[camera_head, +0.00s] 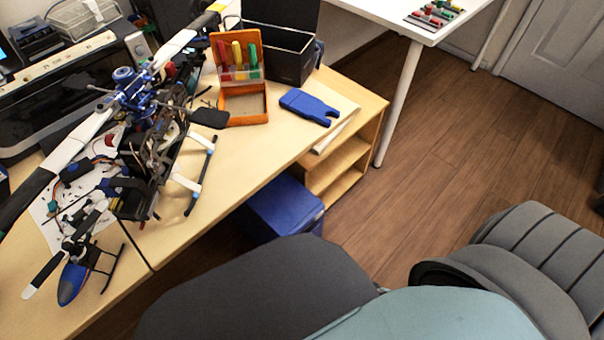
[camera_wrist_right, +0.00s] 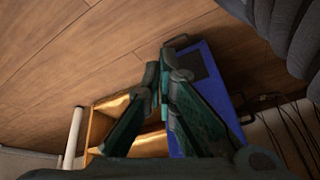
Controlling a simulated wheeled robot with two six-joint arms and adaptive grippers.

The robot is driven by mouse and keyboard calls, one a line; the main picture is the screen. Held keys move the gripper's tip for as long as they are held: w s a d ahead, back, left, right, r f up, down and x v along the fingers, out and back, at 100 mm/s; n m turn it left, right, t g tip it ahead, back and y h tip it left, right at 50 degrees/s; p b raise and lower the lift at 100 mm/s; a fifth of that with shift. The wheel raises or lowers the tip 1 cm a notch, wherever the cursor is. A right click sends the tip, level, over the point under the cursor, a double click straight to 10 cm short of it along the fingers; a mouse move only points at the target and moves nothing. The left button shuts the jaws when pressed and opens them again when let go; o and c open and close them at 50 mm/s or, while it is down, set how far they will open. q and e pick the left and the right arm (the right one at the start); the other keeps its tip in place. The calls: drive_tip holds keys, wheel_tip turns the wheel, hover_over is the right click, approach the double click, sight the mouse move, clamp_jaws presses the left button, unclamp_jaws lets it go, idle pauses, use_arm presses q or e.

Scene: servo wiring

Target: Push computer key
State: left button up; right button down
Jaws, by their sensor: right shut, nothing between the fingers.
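No computer key or keyboard can be made out in either view. A small part of a lit screen (camera_head: 7,56) shows at the far left edge of the head view. My right gripper (camera_wrist_right: 165,82) shows in the right wrist view, shut and empty, with its dark green fingers over the blue box (camera_wrist_right: 204,88) and wooden floor. Neither gripper shows in the head view.
The wooden desk (camera_head: 250,150) holds a model helicopter (camera_head: 150,130), an orange screwdriver case (camera_head: 240,103), a black box (camera_head: 285,55) and a blue flat object (camera_head: 309,106). The blue box (camera_head: 283,208) stands below. Wooden floor (camera_head: 470,120) is clear.

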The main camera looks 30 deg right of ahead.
sight(307, 245)
use_arm(q)
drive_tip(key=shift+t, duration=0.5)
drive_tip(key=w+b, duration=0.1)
drive_tip(key=b, duration=0.3)
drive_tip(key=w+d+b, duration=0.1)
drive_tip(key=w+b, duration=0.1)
drive_tip(key=b, duration=0.2)
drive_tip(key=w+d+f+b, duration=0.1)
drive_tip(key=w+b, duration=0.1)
drive_tip(key=b, duration=0.2)
use_arm(e)
drive_tip(key=w+a+f+m+t+y, duration=0.1)
drive_tip(key=w+f+m+t, duration=0.1)
drive_tip(key=w+f+t, duration=0.2)
drive_tip(key=w+f, duration=0.3)
drive_tip(key=w, duration=0.3)
drive_tip(key=shift+w+a+m+y, duration=0.2)
drive_tip(key=shift+w+m+y, duration=0.1)
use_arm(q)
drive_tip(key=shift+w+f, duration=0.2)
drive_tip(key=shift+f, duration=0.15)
use_arm(e)
drive_tip(key=w+a, duration=0.2)
drive_tip(key=w, duration=0.6)
drive_tip(key=shift+w+a, duration=0.2)
drive_tip(key=shift+a, duration=0.05)
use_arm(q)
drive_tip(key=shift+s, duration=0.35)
